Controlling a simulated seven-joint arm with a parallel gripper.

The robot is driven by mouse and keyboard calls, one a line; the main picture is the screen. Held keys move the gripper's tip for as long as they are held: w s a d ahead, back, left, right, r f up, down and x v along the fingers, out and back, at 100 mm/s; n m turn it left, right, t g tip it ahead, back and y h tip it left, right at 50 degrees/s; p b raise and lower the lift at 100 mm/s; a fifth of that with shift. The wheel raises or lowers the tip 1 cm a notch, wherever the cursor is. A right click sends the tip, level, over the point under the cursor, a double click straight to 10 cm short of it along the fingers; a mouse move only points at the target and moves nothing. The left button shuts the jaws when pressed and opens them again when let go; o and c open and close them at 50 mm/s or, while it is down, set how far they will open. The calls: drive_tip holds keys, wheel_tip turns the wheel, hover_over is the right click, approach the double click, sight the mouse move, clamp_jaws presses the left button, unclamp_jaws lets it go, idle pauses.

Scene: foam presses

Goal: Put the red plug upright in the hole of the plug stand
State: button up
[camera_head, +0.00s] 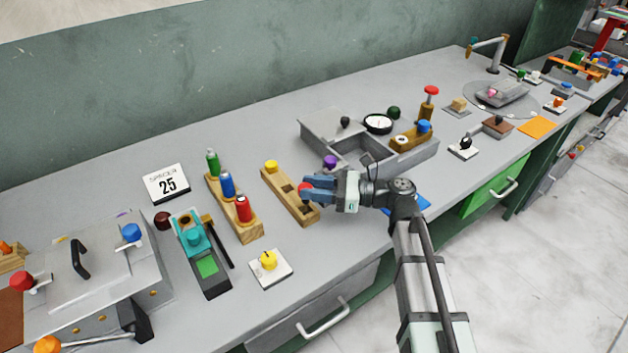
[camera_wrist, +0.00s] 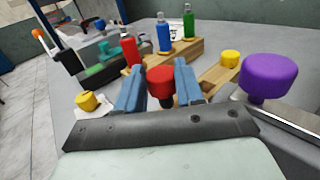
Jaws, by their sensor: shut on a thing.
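The red plug (camera_head: 304,188) has a round red head, and in the wrist view its head (camera_wrist: 160,80) sits above a short dark stem. My gripper (camera_head: 308,189) is shut on it, with one blue finger on each side in the wrist view (camera_wrist: 158,86). The plug looks roughly upright. The plug stand (camera_head: 276,186) is a wooden block with dark square holes and a yellow plug (camera_head: 270,166) in its far end. My gripper is at the stand's near right part. The fingers hide the plug's lower end, so I cannot tell whether it touches the stand.
A wooden rack (camera_head: 246,232) with green, blue and red bottles stands to the left. A yellow knob on a white plate (camera_head: 269,264) is in front. A grey tray (camera_head: 345,150) with a purple knob (camera_head: 330,162) lies close behind my gripper. Bare table lies between rack and stand.

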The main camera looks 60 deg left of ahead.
sight(315, 209)
drive_tip(key=shift+f, duration=0.75)
drive_tip(key=shift+f, duration=1.9)
idle(1.1)
drive_tip(key=o, duration=1.1)
drive_tip(key=shift+w+a, duration=0.1)
drive_tip(key=shift+w, duration=0.1)
drive_tip(key=v, duration=1.2)
drive_tip(key=shift+d, duration=0.45)
drive_tip(key=shift+w+d, duration=0.35)
